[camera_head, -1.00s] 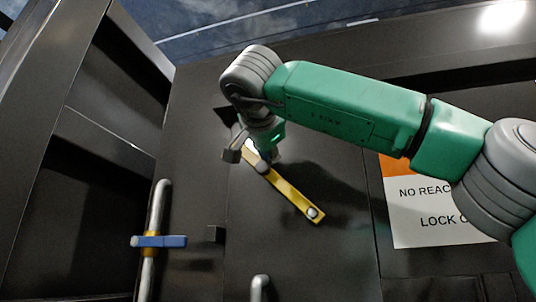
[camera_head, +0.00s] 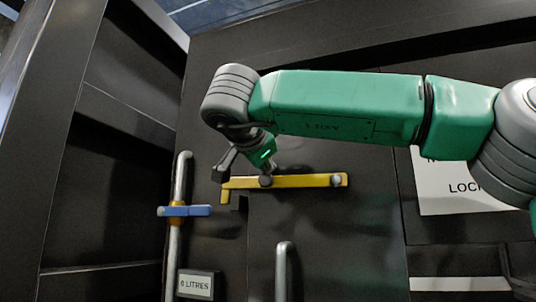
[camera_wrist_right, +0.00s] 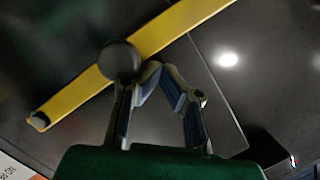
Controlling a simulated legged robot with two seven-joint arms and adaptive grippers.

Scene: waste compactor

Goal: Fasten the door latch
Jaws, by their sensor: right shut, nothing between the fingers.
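The door latch (camera_head: 300,181) is a yellow bar on the dark door (camera_head: 340,235), with a bolt at its right end and a dark round knob (camera_head: 266,181) left of its middle. It lies nearly level. Its left end has a short downward hook beside a small black catch block (camera_head: 239,202); I cannot tell how deeply they engage. My right gripper (camera_head: 266,166) is shut and empty just above the knob. In the right wrist view, the shut fingers (camera_wrist_right: 153,70) are beside the knob (camera_wrist_right: 120,60), seeming to touch it. My left gripper is not in view.
A vertical metal bar (camera_head: 180,180) with a blue handle (camera_head: 185,211) stands left of the latch. A metal handle (camera_head: 284,270) is below it. A litres label (camera_head: 196,285) and a white sign (camera_head: 455,200) are nearby. The door around the latch is clear.

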